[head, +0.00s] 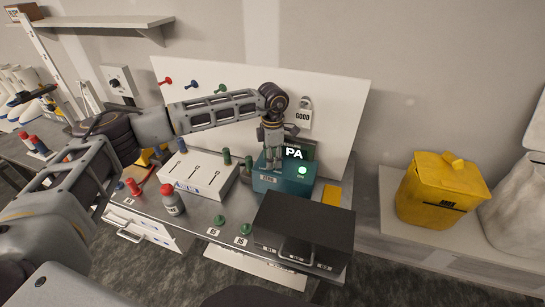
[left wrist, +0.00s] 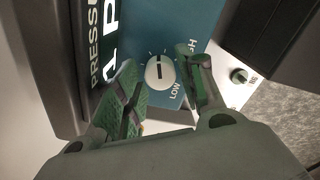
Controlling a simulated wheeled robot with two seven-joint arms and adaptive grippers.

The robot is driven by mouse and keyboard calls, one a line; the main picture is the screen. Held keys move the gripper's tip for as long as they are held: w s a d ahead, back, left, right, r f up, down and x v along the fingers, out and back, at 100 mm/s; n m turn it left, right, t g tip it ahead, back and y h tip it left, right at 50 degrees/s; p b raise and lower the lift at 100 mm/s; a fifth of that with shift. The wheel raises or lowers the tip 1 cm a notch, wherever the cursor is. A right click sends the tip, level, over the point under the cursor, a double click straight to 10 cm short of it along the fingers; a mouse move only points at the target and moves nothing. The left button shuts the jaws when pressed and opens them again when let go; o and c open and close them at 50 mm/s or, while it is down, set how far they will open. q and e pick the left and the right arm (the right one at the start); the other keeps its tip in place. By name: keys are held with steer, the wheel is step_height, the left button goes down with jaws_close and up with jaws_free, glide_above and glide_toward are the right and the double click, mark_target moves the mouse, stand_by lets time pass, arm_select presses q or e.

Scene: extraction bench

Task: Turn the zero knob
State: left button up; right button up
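The teal pressure unit (head: 292,185) stands on the bench with a dark display reading "PA" and a lit green light (head: 302,170). A small "ZERO" label shows on its front edge. My left gripper (head: 273,164) points down over the unit and hides part of its top. In the left wrist view, a round white knob (left wrist: 160,72) with a dark pointer line sits on the teal panel, with "LOW" and partly hidden "HIGH" lettering beside it. My left gripper's green-padded fingers (left wrist: 163,85) are spread on either side of the knob, with visible gaps. My right gripper is out of view.
A black box (head: 305,228) stands in front of the unit and a white slotted box (head: 196,175) to its left. A bottle (head: 171,200) and green knobs (head: 220,219) are near the bench front. A white backboard (head: 340,110) rises behind. A yellow bin (head: 440,190) is at right.

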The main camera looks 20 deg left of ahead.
arm_select(q)
steer(key=c, duration=0.8)
steer(key=shift+f+n+b, duration=0.15)
steer(key=shift+n+b, duration=0.35)
steer(key=shift+b, duration=0.25)
steer(key=shift+o, duration=0.2)
steer(key=shift+n+b, duration=0.35)
steer(key=shift+n, duration=0.15)
steer(key=shift+c, duration=0.2)
steer(key=o, duration=0.8)
steer(key=shift+r, duration=0.25)
step_height(320, 180, up, 12)
